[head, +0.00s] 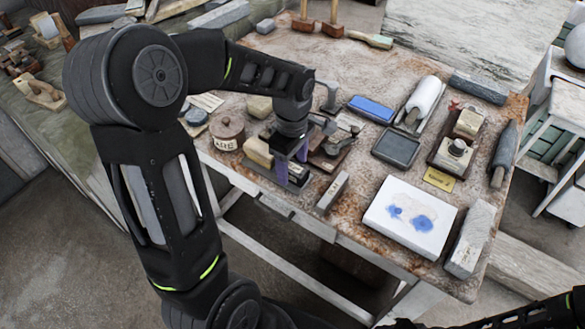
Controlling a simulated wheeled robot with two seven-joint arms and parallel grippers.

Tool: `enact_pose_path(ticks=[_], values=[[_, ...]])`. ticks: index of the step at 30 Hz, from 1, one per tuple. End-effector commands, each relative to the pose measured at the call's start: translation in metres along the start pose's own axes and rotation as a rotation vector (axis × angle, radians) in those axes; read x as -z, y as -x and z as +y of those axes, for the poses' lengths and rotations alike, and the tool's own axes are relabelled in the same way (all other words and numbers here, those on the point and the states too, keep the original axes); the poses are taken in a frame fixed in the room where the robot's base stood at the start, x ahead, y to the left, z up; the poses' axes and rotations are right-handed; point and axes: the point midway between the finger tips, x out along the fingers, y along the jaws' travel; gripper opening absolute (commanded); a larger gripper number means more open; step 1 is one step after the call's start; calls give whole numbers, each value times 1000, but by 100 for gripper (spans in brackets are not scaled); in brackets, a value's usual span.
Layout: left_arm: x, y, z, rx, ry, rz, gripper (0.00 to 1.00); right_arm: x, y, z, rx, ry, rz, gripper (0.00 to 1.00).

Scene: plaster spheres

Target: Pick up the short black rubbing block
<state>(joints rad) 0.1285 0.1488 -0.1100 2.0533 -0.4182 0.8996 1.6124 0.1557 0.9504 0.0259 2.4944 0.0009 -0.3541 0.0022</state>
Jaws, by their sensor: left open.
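My left gripper (291,167) reaches down over the middle-left of the worktable with its purple-grey fingers apart. A short dark block (297,178), apparently the short black rubbing block, lies at and just below the fingertips. The gripper hides part of it, and I cannot tell whether the fingers touch it. Of my right arm only a dark link shows at the lower right corner; its gripper is not in view.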

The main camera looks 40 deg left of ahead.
Motion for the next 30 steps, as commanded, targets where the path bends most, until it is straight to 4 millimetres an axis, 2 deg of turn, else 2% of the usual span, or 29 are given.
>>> enact_pose_path(ticks=[4,21,30], values=[[0,-12,-1,2,-1,0,62,0,1,0,-1,-1,-1,41],[0,-12,0,0,-1,0,62,0,1,0,-1,-1,-1,41],[0,-12,0,0,-1,0,38,0,1,0,-1,-1,-1,41]])
